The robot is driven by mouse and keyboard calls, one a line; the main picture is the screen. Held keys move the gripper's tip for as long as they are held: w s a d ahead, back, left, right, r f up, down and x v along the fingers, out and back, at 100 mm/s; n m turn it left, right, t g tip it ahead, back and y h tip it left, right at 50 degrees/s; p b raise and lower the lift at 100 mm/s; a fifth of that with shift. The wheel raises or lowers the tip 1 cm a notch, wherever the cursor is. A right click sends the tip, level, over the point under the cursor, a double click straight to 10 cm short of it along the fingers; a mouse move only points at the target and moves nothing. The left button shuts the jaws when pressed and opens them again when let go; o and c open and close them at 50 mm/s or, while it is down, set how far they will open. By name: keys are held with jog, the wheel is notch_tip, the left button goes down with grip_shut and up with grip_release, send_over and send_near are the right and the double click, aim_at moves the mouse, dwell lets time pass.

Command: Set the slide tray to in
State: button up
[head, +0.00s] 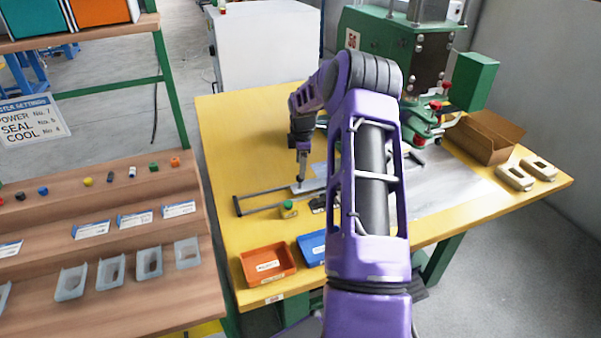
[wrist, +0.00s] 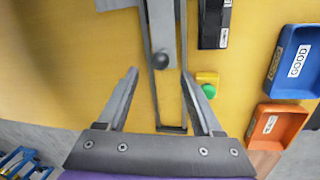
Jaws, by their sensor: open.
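The slide tray (head: 312,186) is a flat grey plate on two thin rails (head: 262,201) on the yellow table. In the wrist view the plate (wrist: 162,20) lies at the top between the rails, with a dark round knob (wrist: 160,61) at its near end. Bare rail runs on from the knob to an end bar (wrist: 171,129). My gripper (head: 301,176) points down over the tray's outer end. In the wrist view my gripper (wrist: 160,74) is open, with the knob just beyond and between its fingertips. I cannot tell whether a finger touches it.
A small green-topped yellow block (wrist: 208,88) and a black labelled box (wrist: 214,24) sit right of the rails. A blue GOOD bin (head: 311,249) and an orange bin (head: 268,264) stand at the table's front. The green press (head: 420,60) stands behind. Table left of the rails is clear.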

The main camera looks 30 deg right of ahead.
notch_tip(320, 180, up, 12)
jog(key=s, duration=0.2)
jog(key=shift+a+f, duration=0.15)
jog(key=shift+a, duration=0.25)
jog(key=shift+s+f, duration=0.1)
jog(key=w+f+b, duration=0.1)
jog(key=f+b, duration=0.1)
jog(key=f, duration=0.3)
jog(key=w+d+f+b, duration=0.1)
jog(key=f+b, duration=0.2)
jog(key=f, duration=0.3)
jog(key=w+f+b, duration=0.1)
jog(key=f+b, duration=0.1)
jog(key=f, duration=0.4)
jog(key=shift+d, duration=0.15)
grip_shut()
dwell(0.9)
